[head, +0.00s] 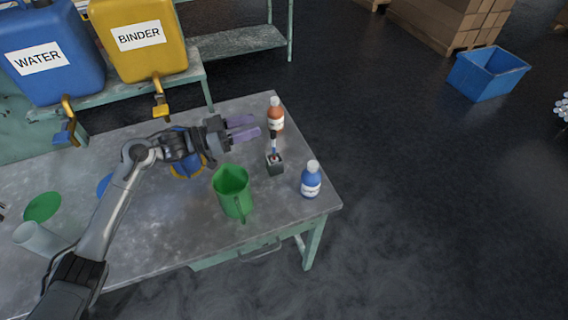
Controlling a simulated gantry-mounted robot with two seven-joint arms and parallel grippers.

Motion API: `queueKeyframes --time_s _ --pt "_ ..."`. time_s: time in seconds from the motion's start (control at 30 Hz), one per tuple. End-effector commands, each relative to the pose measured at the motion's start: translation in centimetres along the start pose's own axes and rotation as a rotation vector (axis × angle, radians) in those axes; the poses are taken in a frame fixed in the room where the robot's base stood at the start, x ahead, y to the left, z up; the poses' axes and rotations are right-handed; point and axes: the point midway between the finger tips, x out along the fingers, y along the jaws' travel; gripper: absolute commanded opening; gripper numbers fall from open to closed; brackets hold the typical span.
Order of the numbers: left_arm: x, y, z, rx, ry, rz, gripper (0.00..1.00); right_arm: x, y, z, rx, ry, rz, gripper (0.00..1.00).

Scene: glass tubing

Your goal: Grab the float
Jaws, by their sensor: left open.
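A thin upright piece (274,146), dark at the top with white and blue below, stands in a small dark block (275,168) near the right end of the table. It looks like the float, but it is too small to be sure. My left gripper (250,128) is open, with its purple fingers pointing right. In the picture its fingertips are just left of and above the thin piece, apart from it. Nothing shows between the fingers. My right gripper is not in view.
An orange-brown bottle (275,115) stands behind the block, and a blue bottle (311,182) stands front right. A green pitcher (232,192) is front left of the block. A grey cylinder (40,238) is at the left. The metal table's (150,262) right edge is close by.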

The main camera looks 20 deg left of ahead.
Motion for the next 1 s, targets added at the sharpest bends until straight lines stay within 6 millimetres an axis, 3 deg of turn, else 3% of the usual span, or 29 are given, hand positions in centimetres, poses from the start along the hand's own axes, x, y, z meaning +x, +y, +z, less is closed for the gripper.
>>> queueKeyframes --time_s 0.2,0.4,0.73,1.0 --pt "0.0 0.0 4.3 -0.004 -0.002 -0.002 0.44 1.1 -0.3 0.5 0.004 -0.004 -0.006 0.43" --pt "0.1 0.1 6.8 -0.002 -0.001 -0.001 0.44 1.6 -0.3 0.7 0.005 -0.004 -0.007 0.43" --pt "2.2 0.1 6.5 -0.001 0.000 -0.001 0.44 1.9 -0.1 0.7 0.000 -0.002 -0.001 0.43" --pt "6.0 0.0 6.5 0.000 0.001 -0.002 0.44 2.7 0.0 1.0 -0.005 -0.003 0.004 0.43"
